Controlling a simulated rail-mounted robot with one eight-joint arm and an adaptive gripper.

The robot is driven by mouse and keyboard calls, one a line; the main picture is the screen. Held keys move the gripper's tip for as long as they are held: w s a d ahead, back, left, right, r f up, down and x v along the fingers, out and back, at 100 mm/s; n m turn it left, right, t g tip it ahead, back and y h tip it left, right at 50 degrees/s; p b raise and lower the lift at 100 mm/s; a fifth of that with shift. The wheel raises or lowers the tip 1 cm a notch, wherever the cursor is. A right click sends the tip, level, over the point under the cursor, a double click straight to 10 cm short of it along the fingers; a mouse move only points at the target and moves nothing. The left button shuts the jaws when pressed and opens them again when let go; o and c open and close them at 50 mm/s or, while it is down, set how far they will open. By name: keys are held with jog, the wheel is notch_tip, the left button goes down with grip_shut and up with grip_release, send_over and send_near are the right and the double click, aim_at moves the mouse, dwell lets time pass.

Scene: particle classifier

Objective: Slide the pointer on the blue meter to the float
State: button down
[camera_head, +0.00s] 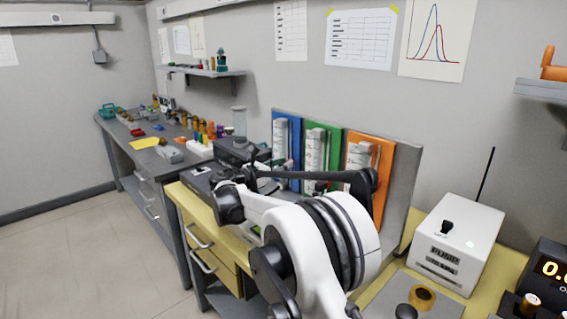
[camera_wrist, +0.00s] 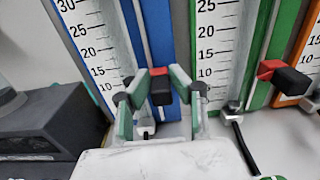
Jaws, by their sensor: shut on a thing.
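The blue meter (camera_wrist: 157,30) is a blue panel with a white numbered scale (camera_wrist: 95,40); its panel also shows in the head view (camera_head: 287,129), partly behind my arm. Its pointer (camera_wrist: 161,93), a small red and black block, sits on the panel's right side, near the low end of the scale. I cannot make out the blue meter's float in either view.
A green meter (camera_wrist: 258,50) with its own red and black pointer (camera_wrist: 285,76) stands close on the right. An orange meter (camera_head: 383,190) is beyond it. A dark box (camera_wrist: 45,122) is at the left. A white pump (camera_head: 458,240) stands on the bench at right.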

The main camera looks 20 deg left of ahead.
jog(key=c, duration=1.6)
grip_release()
jog(key=shift+r, duration=0.15)
jog(key=shift+o, duration=0.2)
jog(key=v, duration=1.2)
